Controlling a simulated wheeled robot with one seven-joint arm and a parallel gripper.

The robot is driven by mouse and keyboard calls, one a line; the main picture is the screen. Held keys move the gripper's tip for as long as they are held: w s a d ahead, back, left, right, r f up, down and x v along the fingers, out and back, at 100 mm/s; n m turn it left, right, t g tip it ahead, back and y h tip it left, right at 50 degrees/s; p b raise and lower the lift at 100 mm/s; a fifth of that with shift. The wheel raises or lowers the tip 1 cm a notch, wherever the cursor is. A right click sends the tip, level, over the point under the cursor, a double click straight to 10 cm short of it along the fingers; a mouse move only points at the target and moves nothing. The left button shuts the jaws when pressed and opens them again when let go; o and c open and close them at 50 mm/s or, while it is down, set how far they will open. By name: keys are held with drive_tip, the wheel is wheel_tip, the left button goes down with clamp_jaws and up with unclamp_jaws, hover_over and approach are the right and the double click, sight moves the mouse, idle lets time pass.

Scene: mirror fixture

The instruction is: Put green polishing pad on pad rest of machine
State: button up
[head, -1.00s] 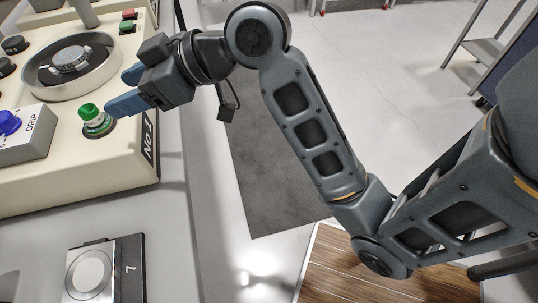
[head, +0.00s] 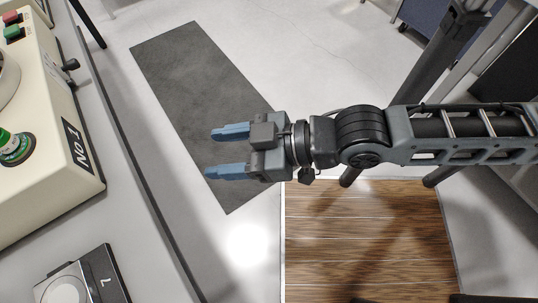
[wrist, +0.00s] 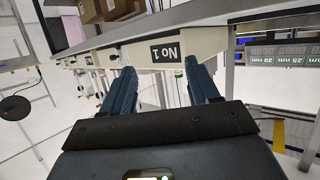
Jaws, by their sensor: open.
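The green polishing pad (head: 12,143), a green-topped knob-like piece, sits upright on a dark round rest (head: 27,160) at the near corner of the cream machine (head: 75,185) labelled NO 1, at the left edge of the head view. The rest is partly hidden by the pad. My gripper (head: 197,153) is open and empty, to the right of the machine and clear of the pad, its blue fingers pointing left. The wrist view shows both fingers apart (wrist: 160,66), with the machine's NO 1 side (wrist: 195,46) beyond them. I cannot make out the pad there.
The grey bench (head: 120,225) carries the machine and a block marked L (head: 107,280) at the lower left. A dark mat (head: 190,75) lies on the floor beyond the bench edge. In the wrist view, cardboard boxes (wrist: 105,10) stand at the top.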

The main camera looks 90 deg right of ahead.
drive_tip(key=s+a+r, duration=0.2)
drive_tip(key=s, duration=0.5)
drive_tip(key=shift+s+a+r+t, duration=0.2)
drive_tip(key=shift+a+r+t, duration=0.05)
drive_tip(key=shift+a+t, duration=0.1)
